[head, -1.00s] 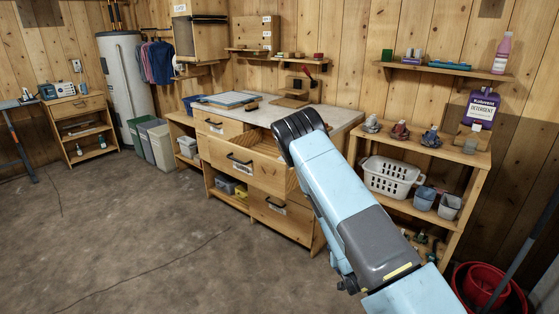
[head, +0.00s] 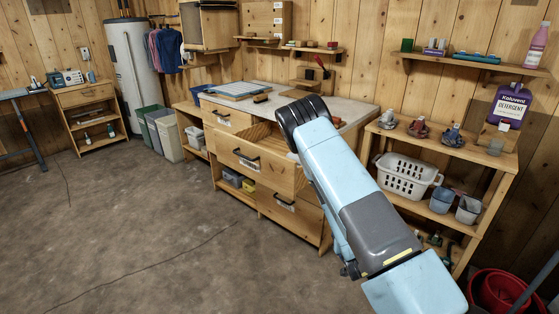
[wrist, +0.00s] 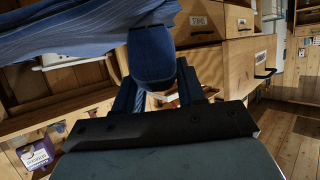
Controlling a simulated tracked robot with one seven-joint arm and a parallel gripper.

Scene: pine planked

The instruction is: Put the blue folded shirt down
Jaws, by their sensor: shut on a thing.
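The blue folded shirt (wrist: 80,38) fills the upper left of the wrist view, and a rounded blue fold of it (wrist: 151,57) hangs down at the middle. My gripper (wrist: 158,88) is shut on the shirt, its dark fingers on either side of that fold. In the head view my arm reaches toward the drawer cabinet. The gripper's fingers and the shirt are hidden there behind the arm's black end.
A wooden drawer cabinet (head: 290,207) with a pale worktop (head: 352,112) stands ahead, its upper drawer (head: 242,150) pulled out. A red bucket (head: 500,291) stands lower right. The floor at left (head: 130,220) is clear.

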